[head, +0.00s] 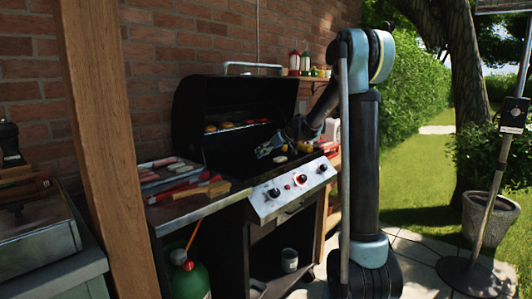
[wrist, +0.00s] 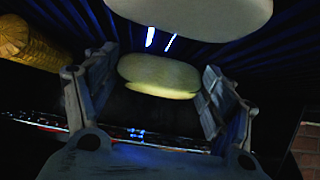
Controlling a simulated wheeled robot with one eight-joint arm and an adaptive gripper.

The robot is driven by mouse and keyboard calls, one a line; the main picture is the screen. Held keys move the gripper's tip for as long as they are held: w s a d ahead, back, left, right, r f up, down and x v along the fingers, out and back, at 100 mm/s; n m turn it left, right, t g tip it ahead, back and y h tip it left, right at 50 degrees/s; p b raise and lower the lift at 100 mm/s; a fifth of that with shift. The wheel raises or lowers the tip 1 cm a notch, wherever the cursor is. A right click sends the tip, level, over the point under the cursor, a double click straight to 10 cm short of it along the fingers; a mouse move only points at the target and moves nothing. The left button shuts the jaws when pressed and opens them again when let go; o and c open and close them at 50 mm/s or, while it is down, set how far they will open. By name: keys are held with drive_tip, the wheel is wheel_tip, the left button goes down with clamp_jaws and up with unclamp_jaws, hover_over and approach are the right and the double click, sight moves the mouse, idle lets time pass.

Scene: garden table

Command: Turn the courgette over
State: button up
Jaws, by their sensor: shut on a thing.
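In the wrist view a pale, rounded courgette slice (wrist: 158,76) sits between the two fingers of my gripper (wrist: 160,66), which is shut on it. The slice has a yellow-green lower edge in the picture. A second pale, rounded slice (wrist: 190,14) shows above it at the top edge, apart from the fingers. In the head view my gripper (head: 264,150) is small and dark, inside the open grill at its right part. The held slice cannot be made out clearly there.
The black grill (head: 228,103) has its lid up; several round items lie on its upper rack (head: 230,128). A yellow corn cob (wrist: 32,40) lies left of my gripper in the wrist view. The left side shelf (head: 215,203) holds several foods and tools. A wooden post (head: 100,140) stands at left.

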drive_tip(key=shift+f, duration=0.15)
drive_tip(key=o, duration=1.1)
drive_tip(key=shift+o, duration=0.2)
drive_tip(key=shift+d, duration=0.1)
drive_tip(key=v, duration=1.1)
drive_tip(key=shift+s+d, duration=0.2)
drive_tip(key=shift+d, duration=0.05)
drive_tip(key=s+d+f+m+g+h, duration=0.1)
drive_tip(key=s+d+f, duration=0.5)
drive_tip(key=s, duration=0.9)
drive_tip(key=s+d+f+m+g+h, duration=0.1)
drive_tip(key=s+d+f+m+h, duration=0.3)
drive_tip(key=s, duration=1.2)
drive_tip(key=s+d+f+m+g+h, duration=0.2)
drive_tip(key=s+d+f+m, duration=0.3)
drive_tip(key=s+d+f, duration=0.4)
drive_tip(key=s+f+h, duration=0.1)
drive_tip(key=s+f, duration=0.2)
drive_tip(key=s, duration=0.3)
drive_tip(key=shift+s, duration=0.2)
